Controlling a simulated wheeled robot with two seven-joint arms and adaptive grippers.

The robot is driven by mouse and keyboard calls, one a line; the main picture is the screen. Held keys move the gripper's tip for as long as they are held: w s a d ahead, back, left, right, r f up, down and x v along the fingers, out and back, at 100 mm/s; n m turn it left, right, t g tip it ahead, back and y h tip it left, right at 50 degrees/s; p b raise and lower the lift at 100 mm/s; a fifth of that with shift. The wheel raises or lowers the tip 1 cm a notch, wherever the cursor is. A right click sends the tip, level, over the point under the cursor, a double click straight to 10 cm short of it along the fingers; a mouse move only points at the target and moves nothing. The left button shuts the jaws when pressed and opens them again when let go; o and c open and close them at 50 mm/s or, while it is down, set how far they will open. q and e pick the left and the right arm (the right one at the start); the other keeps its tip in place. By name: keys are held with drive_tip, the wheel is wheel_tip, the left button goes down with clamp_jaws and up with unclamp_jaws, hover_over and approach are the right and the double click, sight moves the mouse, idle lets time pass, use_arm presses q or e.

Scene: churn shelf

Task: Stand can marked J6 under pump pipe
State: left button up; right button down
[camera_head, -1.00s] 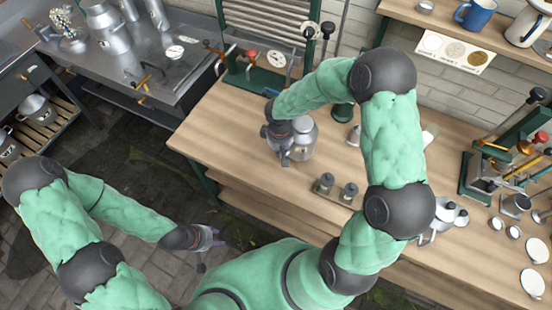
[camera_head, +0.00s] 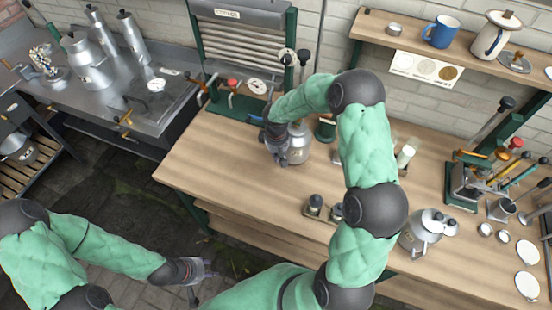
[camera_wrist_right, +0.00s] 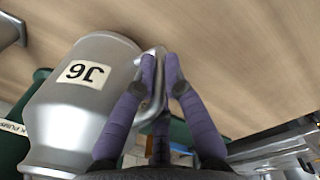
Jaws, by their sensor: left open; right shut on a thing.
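The can marked J6 (camera_head: 298,148) is a silver metal can at the back of the wooden bench. In the right wrist view its label on the can (camera_wrist_right: 85,73) shows upside down. My right gripper (camera_head: 281,158) is at the can's left side; in its wrist view the fingers (camera_wrist_right: 161,62) are shut on the can's side handle. I cannot tell whether the can's base touches the bench. A label ending in "K PUMP" (camera_wrist_right: 14,127) shows beside the can in the wrist view; I cannot make out the pipe's outlet. My left gripper (camera_head: 204,278) is open and empty, off the bench.
A green-based stand with a gauge (camera_head: 240,105) is behind left of the can, and a green post base (camera_head: 326,128) is close on its right. Two small jars (camera_head: 315,205) stand in front. A lidded pot (camera_head: 423,232) is further right. The bench's left part is clear.

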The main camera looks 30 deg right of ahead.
drive_tip(key=shift+f, duration=0.25)
drive_tip(key=shift+f+b, duration=0.6)
drive_tip(key=c, duration=1.3)
unclamp_jaws()
drive_tip(key=shift+s+a+f, duration=0.1)
drive_tip(key=shift+s, duration=0.05)
drive_tip(key=shift+r+p, duration=0.35)
drive_tip(key=r, duration=0.4)
drive_tip(key=r+p, duration=0.1)
drive_tip(key=r, duration=0.7)
drive_tip(key=shift+s+a+r+p, duration=0.1)
drive_tip(key=shift+a+r+p, duration=0.15)
drive_tip(key=shift+a+p, duration=0.1)
